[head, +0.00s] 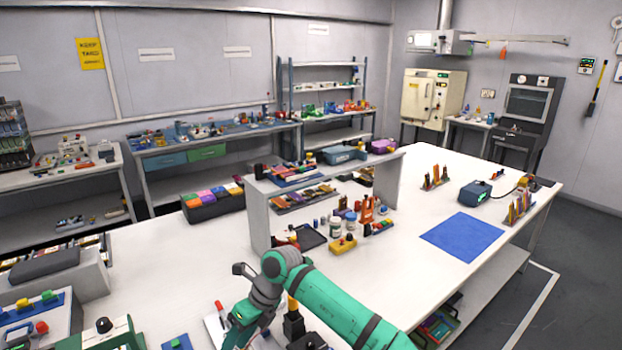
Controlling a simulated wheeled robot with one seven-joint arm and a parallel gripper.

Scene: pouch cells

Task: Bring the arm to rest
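My green and grey arm (335,308) reaches in from the bottom right over the white table (165,262). It bends at a joint near the middle of the lower picture, and its forearm points down and left to the bottom edge. My gripper is not in view; the bottom edge cuts off the arm's end, so what it holds cannot be seen.
A raised shelf (258,222) stands on the table, with bottles and small parts by it. A blue mat (462,237) lies bare at right, near a dark blue device (475,192). Small items crowd the lower left.

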